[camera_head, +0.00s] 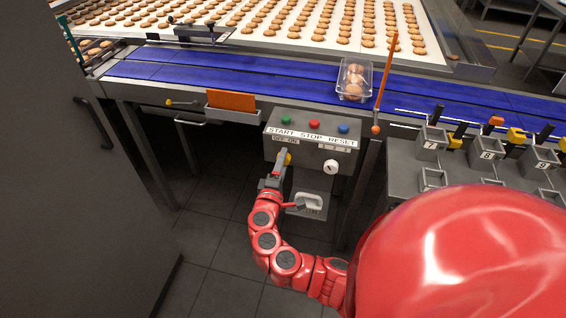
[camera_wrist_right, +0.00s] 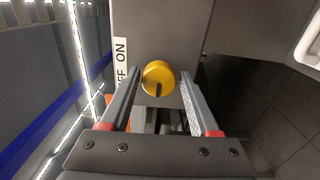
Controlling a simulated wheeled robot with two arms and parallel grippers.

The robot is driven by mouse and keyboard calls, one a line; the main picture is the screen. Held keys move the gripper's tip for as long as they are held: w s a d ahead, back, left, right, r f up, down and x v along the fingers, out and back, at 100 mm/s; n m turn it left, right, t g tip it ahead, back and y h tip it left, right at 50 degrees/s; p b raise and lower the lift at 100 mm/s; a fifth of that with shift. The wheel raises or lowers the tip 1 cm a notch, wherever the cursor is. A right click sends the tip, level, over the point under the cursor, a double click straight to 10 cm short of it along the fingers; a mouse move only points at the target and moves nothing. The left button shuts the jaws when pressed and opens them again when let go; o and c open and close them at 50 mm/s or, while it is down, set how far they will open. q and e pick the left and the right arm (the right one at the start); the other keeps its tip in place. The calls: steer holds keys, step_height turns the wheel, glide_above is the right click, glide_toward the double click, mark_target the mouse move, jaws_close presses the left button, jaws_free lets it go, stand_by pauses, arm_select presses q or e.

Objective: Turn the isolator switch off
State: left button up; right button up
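The yellow isolator switch (camera_head: 287,157) is a round knob on the lower left front of the grey control box (camera_head: 309,151), under an OFF ON label (camera_head: 286,141). In the right wrist view the knob (camera_wrist_right: 159,76) has a dark slot at its lower edge. My right gripper (camera_head: 283,163) is at the knob. Its two fingers (camera_wrist_right: 159,82) are spread, one on each side of the knob, with a visible gap on both sides. I cannot tell how deep the tips reach. My left gripper is not in view.
The box also carries green, red and blue buttons (camera_head: 314,124) and a white dial (camera_head: 330,167). A blue conveyor (camera_head: 220,70) with a clear biscuit tray (camera_head: 343,76) runs above. A dark cabinet (camera_head: 75,190) stands left.

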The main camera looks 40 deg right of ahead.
steer(key=shift+o, duration=1.1)
steer(key=shift+s+a, duration=0.1)
steer(key=b+v, duration=0.2)
steer(key=v, duration=1.5)
steer(key=shift+s, duration=0.1)
